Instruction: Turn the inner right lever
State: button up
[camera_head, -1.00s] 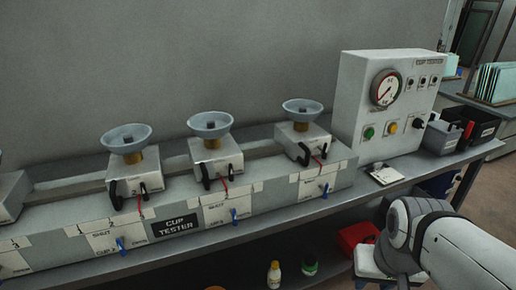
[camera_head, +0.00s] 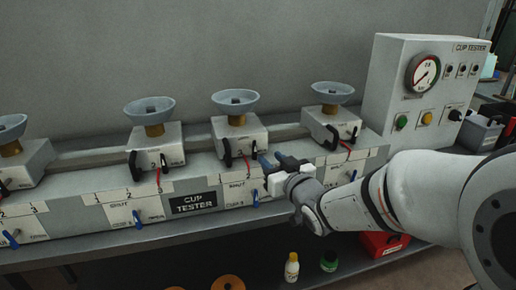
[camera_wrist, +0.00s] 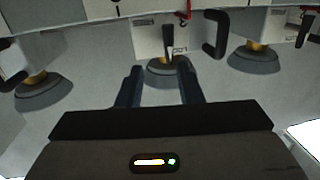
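The inner right station of the cup tester is a white block (camera_head: 237,133) under a grey dish (camera_head: 235,101), between two similar stations. It carries black levers (camera_head: 226,152) on its front, and a blue lever (camera_head: 255,195) hangs on the panel below. My gripper (camera_head: 271,161) is just in front and to the right of this block. In the wrist view, its two fingers (camera_wrist: 160,84) are apart with nothing seen between them. A straight black lever (camera_wrist: 169,44) stands ahead of the gap, with a bent black handle (camera_wrist: 215,35) to the right. Contact is not seen.
A right-hand station (camera_head: 333,128) stands close beyond my gripper. The control box (camera_head: 415,90) with a gauge is at the right of the bench. Bottles (camera_head: 291,267) and a red box (camera_head: 382,244) are below. The wall behind is bare.

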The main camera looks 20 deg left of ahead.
aim_at(255, 147)
jog(key=shift+y, duration=0.3)
jog(key=shift+s+a+p+x, duration=0.15)
jog(key=shift+x, duration=1.25)
jog(key=shift+s+a+p+x, duration=0.1)
jog(key=shift+a+p+x, duration=0.05)
jog(key=shift+x, duration=1.2)
jog(key=shift+s+a+p+x, duration=0.15)
jog(key=shift+x, duration=1.25)
jog(key=shift+r, duration=0.15)
jog(key=shift+c, duration=0.2)
